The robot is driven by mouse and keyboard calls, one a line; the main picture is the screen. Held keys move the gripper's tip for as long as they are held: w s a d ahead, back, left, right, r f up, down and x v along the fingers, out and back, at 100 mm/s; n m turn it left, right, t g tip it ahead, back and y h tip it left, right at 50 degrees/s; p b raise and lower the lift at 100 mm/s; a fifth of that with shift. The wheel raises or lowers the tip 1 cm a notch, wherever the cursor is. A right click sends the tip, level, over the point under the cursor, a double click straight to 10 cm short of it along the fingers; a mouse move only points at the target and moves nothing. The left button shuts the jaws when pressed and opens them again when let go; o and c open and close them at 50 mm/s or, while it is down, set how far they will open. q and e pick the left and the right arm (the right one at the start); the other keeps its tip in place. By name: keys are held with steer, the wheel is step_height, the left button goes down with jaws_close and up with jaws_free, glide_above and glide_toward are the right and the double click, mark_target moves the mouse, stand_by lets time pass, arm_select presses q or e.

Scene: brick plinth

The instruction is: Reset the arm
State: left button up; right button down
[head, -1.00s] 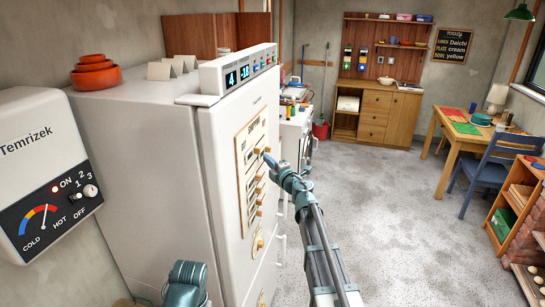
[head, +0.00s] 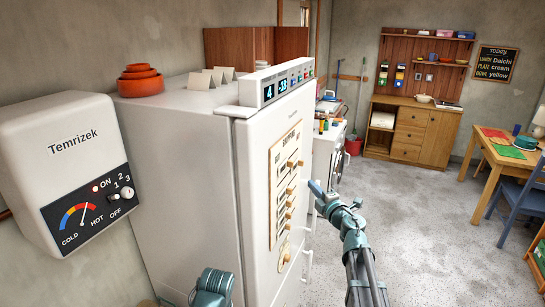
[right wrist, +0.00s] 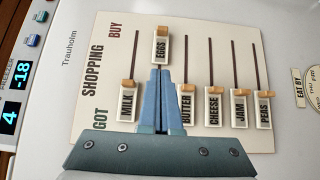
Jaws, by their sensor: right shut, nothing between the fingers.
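My right gripper (head: 314,187) is shut and empty in front of the white fridge door (head: 270,135). In the head view its tip stands to the right of the wooden shopping board (head: 286,180), with a gap visible. In the right wrist view its closed fingers (right wrist: 160,74) point at the board, just below the EGGS slider (right wrist: 162,32). That slider is at the BUY end. The MILK (right wrist: 127,84), BUTTER (right wrist: 187,90), CHEESE (right wrist: 214,87), JAM (right wrist: 239,93) and PEAS (right wrist: 264,94) sliders sit toward GOT. My left arm (head: 212,287) shows only as a teal part; its gripper is out of view.
A wall heater (head: 85,165) hangs at the left. Orange bowls (head: 140,80) and folded cards (head: 211,77) stand on the fridge. Beyond are a white appliance (head: 327,150), a wooden dresser (head: 410,130) and a table (head: 505,160) with a blue chair (head: 510,205). The grey floor between is clear.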

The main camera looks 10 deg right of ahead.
steer(key=s+a+f+m+g+h+b, duration=0.2)
steer(key=s+a+f+m+g+h, duration=0.2)
steer(key=s+f+m, duration=0.3)
steer(key=s+a+f+m+g+h+b, duration=0.1)
steer(key=s+a+f+m+g+h, duration=0.3)
steer(key=f+m, duration=0.55)
steer(key=s+a+f+g+y, duration=0.1)
steer(key=s+a+f+g, duration=0.2)
steer(key=s, duration=0.4)
steer(key=s+a+f+g+y+b, duration=0.1)
steer(key=s+a+f+g, duration=0.2)
steer(key=s+a, duration=0.3)
steer(key=s+a+f+g+y+b, duration=0.1)
steer(key=s+a+f+g, duration=0.2)
steer(key=s, duration=0.6)
steer(key=shift+s+a+f+g, duration=0.2)
steer(key=shift+a+f+g, duration=0.2)
steer(key=shift+a+f, duration=0.5)
steer(key=shift+a+r, duration=0.1)
